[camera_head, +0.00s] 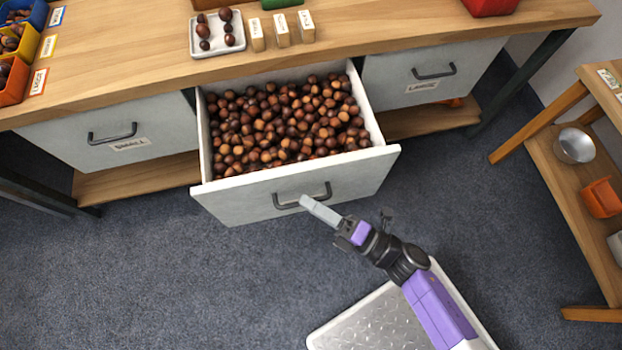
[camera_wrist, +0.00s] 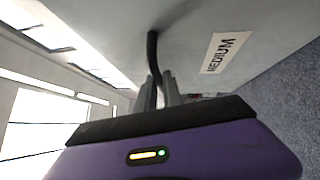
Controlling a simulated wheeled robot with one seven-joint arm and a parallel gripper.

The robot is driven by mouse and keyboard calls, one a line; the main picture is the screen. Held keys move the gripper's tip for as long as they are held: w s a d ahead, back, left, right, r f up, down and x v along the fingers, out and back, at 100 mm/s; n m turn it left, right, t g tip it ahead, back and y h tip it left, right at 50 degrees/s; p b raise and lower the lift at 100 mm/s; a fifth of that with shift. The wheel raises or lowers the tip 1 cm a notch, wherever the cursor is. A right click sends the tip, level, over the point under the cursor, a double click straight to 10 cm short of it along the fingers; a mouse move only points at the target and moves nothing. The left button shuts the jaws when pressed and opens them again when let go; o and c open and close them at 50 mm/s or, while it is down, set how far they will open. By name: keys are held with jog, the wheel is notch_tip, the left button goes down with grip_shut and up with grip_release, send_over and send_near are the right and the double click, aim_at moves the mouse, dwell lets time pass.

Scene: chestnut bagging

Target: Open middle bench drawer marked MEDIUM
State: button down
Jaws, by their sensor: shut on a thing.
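The middle bench drawer (camera_head: 360,186) is pulled well out from the bench and is full of loose brown chestnuts (camera_head: 285,122). Its front carries a dark bar handle (camera_head: 286,206). In the wrist view the MEDIUM label (camera_wrist: 221,53) shows on the drawer front (camera_wrist: 190,25), beside the handle (camera_wrist: 152,45). My gripper (camera_head: 308,201) is at the right part of the handle; in the wrist view its fingers (camera_wrist: 162,88) are shut around the dark handle bar. In the head view the label is not visible.
The SMALL drawer (camera_head: 60,128) at left and the LARGE drawer (camera_head: 400,75) at right are shut. The wooden bench top (camera_head: 130,60) holds a white tray (camera_head: 195,42), wooden blocks and coloured bins. A wooden side shelf (camera_head: 550,155) stands at right. Carpet in front is clear.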

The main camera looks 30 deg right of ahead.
jog(key=c, duration=1.5)
grip_release()
jog(key=shift+v, duration=3.9)
